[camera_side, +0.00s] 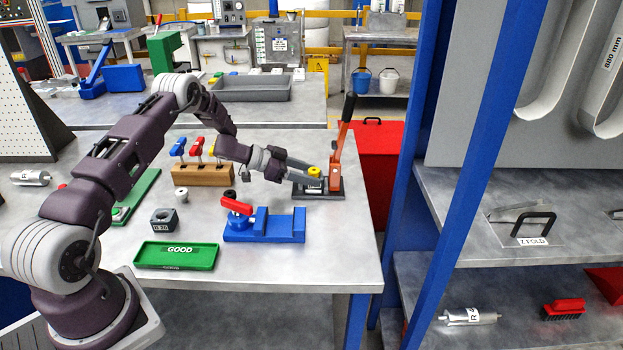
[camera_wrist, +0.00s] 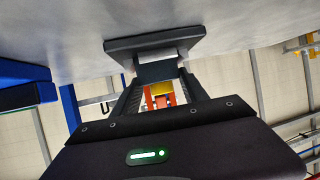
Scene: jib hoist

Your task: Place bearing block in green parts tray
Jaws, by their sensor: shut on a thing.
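A dark grey block with a round hole and a label (camera_side: 164,219), which looks like the bearing block, sits on the bench. The green tray (camera_side: 177,255), marked GOOD, lies just in front of it, its floor bare. In the wrist view my gripper (camera_wrist: 158,74) is shut on a dark grey part above the clamp's dark base plate (camera_wrist: 155,44). What this part is I cannot tell. Yellow and orange show between the fingers.
A blue fixture (camera_side: 275,228) with a red-handled piece stands right of the tray. A blue post (camera_side: 460,180) rises past the bench's right edge. The bench's front right is clear.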

